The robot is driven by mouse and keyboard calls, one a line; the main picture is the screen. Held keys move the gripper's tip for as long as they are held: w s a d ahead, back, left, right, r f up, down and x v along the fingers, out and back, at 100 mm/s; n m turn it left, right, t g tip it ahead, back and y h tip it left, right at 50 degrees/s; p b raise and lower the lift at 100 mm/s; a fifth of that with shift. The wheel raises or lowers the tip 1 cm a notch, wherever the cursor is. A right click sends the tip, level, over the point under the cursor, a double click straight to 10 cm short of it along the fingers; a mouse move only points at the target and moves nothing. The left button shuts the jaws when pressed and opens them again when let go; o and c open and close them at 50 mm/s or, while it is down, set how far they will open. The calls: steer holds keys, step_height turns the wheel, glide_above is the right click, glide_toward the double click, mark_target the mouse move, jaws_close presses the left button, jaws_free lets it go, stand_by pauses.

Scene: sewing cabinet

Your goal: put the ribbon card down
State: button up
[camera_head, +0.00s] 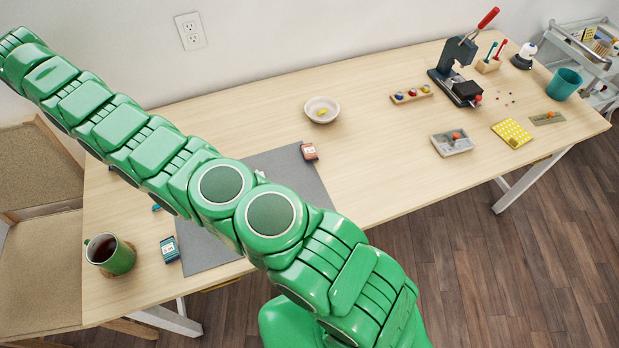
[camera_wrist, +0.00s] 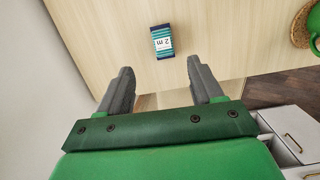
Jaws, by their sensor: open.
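A ribbon card (camera_wrist: 163,41) with dark navy ends, teal stripes and a white label reading "2 m" lies on the light wood tabletop in the wrist view. My gripper (camera_wrist: 161,82) is open there, with its two grey fingers wide apart and nothing between them. The card is beyond the fingertips, roughly centred between them and not touching either. In the head view my green arm crosses the left half of the table, and my gripper cannot be seen. I cannot make out this card in the head view; the arm may hide it.
A tea mug (camera_head: 110,254) stands at the table's left end. Another ribbon card (camera_head: 169,249) lies beside the grey mat (camera_head: 302,178); a red-topped one (camera_head: 309,151) is at its far edge. A small bowl (camera_head: 322,110) stands behind. The table's middle is clear.

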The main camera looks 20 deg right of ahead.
steer(key=d+r+m, duration=0.4)
steer(key=d+r, duration=1)
steer(key=d, duration=0.2)
steer(key=s+d+r+m, duration=0.2)
steer(key=s+d+r, duration=0.1)
steer(key=s+d, duration=0.15)
steer(key=s+d+r+m+g, duration=0.1)
steer(key=s+d+r, duration=0.15)
steer(key=d, duration=0.35)
steer(key=s+d+r+m, duration=0.2)
steer(key=s+d, duration=0.2)
steer(key=d, duration=0.2)
steer(key=s+d+r+m+y, duration=0.1)
steer(key=s+d+m, duration=0.1)
steer(key=s+d, duration=0.6)
steer(key=s+d+m, duration=0.2)
steer(key=s+d, duration=0.2)
steer(key=s, duration=0.7)
steer(key=s+d+f+m, duration=0.2)
steer(key=s, duration=0.8)
steer(key=s+d+f+m, duration=0.2)
steer(key=s+f, duration=0.1)
steer(key=s, duration=0.7)
steer(key=shift+s+d+f+m+g+y, duration=0.2)
steer(key=shift+s+f+m+g+y, duration=0.1)
steer(key=shift+s+g+y, duration=0.1)
